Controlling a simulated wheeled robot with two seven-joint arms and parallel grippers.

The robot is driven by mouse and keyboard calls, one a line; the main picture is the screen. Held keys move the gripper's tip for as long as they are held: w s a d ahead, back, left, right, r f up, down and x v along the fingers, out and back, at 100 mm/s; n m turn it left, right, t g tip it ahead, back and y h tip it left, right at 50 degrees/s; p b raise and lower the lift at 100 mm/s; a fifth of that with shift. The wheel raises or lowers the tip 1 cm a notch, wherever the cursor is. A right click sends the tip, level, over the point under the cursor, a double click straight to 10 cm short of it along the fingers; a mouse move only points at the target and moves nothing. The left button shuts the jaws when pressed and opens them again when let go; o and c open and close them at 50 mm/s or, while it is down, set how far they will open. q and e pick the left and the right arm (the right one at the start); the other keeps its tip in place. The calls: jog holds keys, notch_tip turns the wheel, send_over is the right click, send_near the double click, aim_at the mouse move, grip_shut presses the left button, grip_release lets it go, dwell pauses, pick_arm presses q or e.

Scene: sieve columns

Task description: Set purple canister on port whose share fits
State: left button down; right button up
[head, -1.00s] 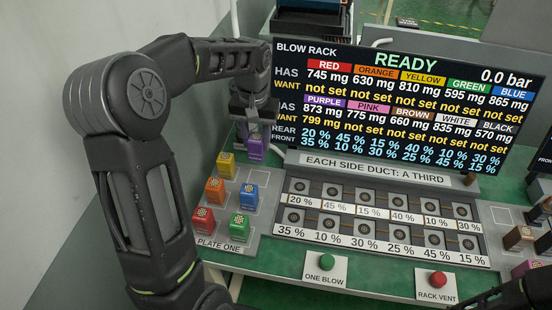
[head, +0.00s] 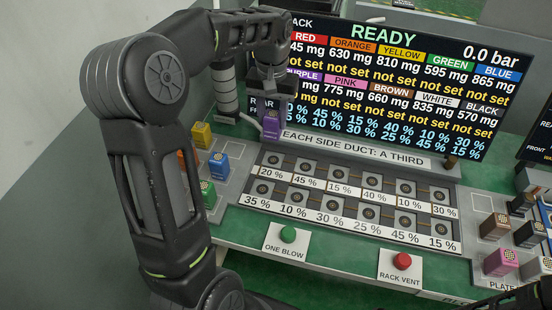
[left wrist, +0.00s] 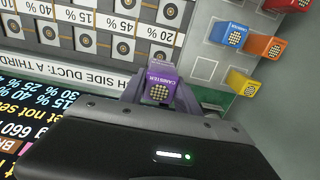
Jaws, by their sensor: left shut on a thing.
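My left gripper (head: 272,103) is shut on the purple canister (head: 271,126) and holds it upright near the rack's rear left corner, below the screen. The canister also shows in the left wrist view (left wrist: 161,85), between the fingers. The port rack (head: 352,206) has two rows of round ports, all empty. The rear labels read 20, 45, 15, 40, 10, 30 %; the front labels read 35, 10, 30, 25, 45, 15 %. The sign (head: 355,149) reads "EACH SIDE DUCT: A THIRD". The screen (head: 400,80) says READY; my arm hides the purple figures.
Plate one at left holds yellow (head: 201,134), blue (head: 218,164), green (head: 207,193) and partly hidden orange canisters; red (left wrist: 286,4) shows in the left wrist view. Another plate at right holds pink (head: 500,262) and other canisters. Green (head: 288,234) and red (head: 402,261) buttons stand in front.

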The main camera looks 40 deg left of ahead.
aim_at(273, 135)
pick_arm(q)
jog(key=shift+f, duration=3.1)
jog(key=shift+p, duration=0.3)
jog(key=shift+f, duration=1.85)
jog(key=shift+f, duration=0.15)
jog(key=c, duration=0.9)
grip_release()
notch_tip(273, 135, up, 12)
jog(key=shift+r, duration=0.15)
